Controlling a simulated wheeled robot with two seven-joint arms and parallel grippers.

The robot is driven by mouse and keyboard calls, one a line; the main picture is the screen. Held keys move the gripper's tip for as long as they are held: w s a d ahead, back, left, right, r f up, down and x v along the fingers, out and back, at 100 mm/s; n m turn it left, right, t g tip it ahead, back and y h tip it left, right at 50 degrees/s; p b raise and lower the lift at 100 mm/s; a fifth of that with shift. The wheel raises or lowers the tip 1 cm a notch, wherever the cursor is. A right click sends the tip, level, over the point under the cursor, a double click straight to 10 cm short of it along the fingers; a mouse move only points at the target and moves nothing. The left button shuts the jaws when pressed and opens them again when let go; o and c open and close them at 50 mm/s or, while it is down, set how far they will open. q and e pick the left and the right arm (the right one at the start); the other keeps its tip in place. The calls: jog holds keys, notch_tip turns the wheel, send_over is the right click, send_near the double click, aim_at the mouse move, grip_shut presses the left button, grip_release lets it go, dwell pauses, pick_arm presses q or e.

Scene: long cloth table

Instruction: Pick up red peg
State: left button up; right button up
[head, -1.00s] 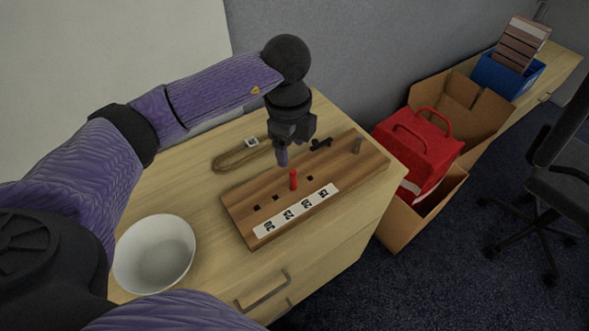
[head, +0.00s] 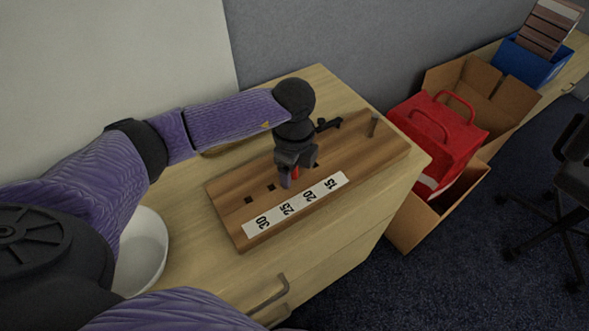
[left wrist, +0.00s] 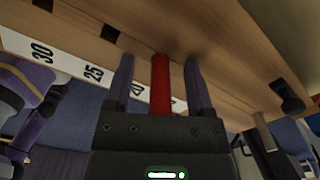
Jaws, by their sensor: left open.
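The red peg (head: 295,172) stands upright in the wooden board (head: 235,228), largely covered by my gripper in the head view. In the left wrist view the red peg (left wrist: 161,85) rises between the two fingers, with a gap on both sides. My left gripper (head: 291,182) points down over the board and is open around the peg; its fingers (left wrist: 160,82) also show in the left wrist view. My right gripper is not in view.
The board has square holes and a white number strip (head: 296,205). A dark clamp-like object (head: 328,124) lies behind. A white bowl (head: 150,250) sits left. A red bag (head: 440,135) in a cardboard box stands right.

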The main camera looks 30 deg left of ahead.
pick_arm(q)
jog(key=shift+r, duration=0.1)
jog(key=shift+c, duration=0.6)
jog(key=c, duration=0.5)
grip_shut()
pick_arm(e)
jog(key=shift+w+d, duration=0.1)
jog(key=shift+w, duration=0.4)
